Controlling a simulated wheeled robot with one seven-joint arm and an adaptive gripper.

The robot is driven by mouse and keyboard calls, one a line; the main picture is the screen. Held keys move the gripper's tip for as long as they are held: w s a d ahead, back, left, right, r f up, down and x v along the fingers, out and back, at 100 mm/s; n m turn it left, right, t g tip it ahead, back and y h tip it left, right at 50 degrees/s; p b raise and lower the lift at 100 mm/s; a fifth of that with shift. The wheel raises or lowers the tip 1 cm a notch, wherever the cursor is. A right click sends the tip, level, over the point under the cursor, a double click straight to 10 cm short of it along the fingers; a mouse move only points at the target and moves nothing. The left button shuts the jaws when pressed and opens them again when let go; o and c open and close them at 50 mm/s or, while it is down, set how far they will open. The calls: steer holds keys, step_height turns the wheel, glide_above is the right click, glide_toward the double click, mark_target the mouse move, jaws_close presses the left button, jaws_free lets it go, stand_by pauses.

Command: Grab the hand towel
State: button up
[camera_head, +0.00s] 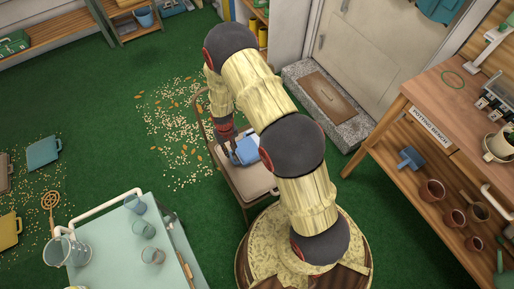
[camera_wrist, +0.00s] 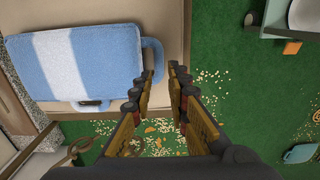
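The hand towel (camera_wrist: 80,62) is a folded blue and white striped cloth lying on a chair seat (camera_wrist: 175,15) in the wrist view. It has a blue loop at its right end. It also shows in the head view as a small blue patch (camera_head: 246,151), partly hidden by my arm. In the head view my gripper (camera_head: 232,140) is at the towel's left side. Whether a finger touches the loop, I cannot tell.
A pale table (camera_head: 125,255) with several cups stands at the lower left. A potting bench (camera_head: 440,110) with pots stands on the right. A stone step (camera_head: 340,115) lies before the door.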

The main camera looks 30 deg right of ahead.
mark_target(232, 158)
steer(key=shift+w+f, duration=0.25)
steer(key=shift+f, duration=0.15)
steer(key=shift+f+b, duration=0.45)
steer(key=shift+f, duration=0.4)
steer(key=f+b, duration=0.1)
steer(key=f, duration=0.1)
steer(key=s+f+b, duration=0.1)
steer(key=f, duration=0.1)
steer(key=shift+d+f, duration=0.1)
steer(key=shift+f, duration=0.25)
steer(key=shift+w+f+b, duration=0.1)
steer(key=shift+f+b, duration=0.2)
steer(key=shift+f, duration=0.05)
steer(key=shift+r, duration=0.1)
steer(key=shift+c, duration=1.4)
jaws_close()
